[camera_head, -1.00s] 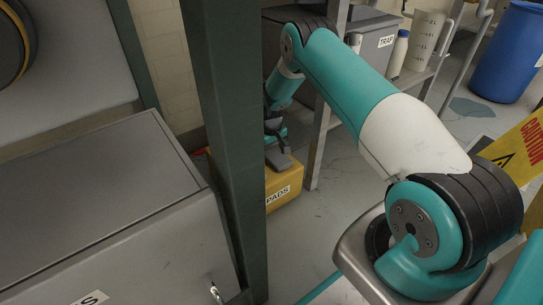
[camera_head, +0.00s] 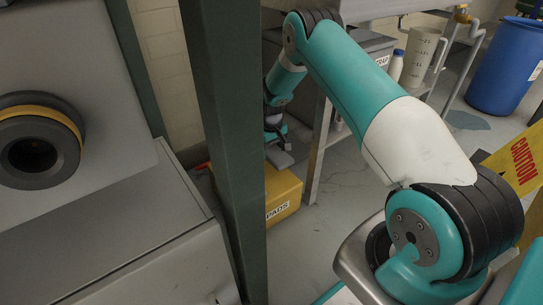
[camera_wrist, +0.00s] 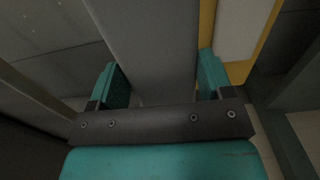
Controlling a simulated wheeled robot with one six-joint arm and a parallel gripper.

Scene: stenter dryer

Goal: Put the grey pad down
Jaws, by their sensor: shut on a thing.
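My gripper (camera_head: 275,136) is at the far end of my arm, just behind the green post in the head view. It is shut on the grey pad (camera_head: 281,157), which shows small and dark below it, above the yellow box labelled PADS (camera_head: 284,188). In the wrist view the teal fingers of my gripper (camera_wrist: 158,82) stand at either side of the pad (camera_wrist: 150,45), a broad grey slab running away from me. Yellow and a pale panel (camera_wrist: 244,25) show to its right. I cannot tell whether the pad touches the box.
The green post (camera_head: 228,150) stands in front of my gripper and hides part of the box. A grey cabinet (camera_head: 130,255) and a black ring with a yellow band (camera_head: 38,140) are at left. A table leg (camera_head: 319,150) stands right of the box. A blue drum (camera_head: 507,58) is far right.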

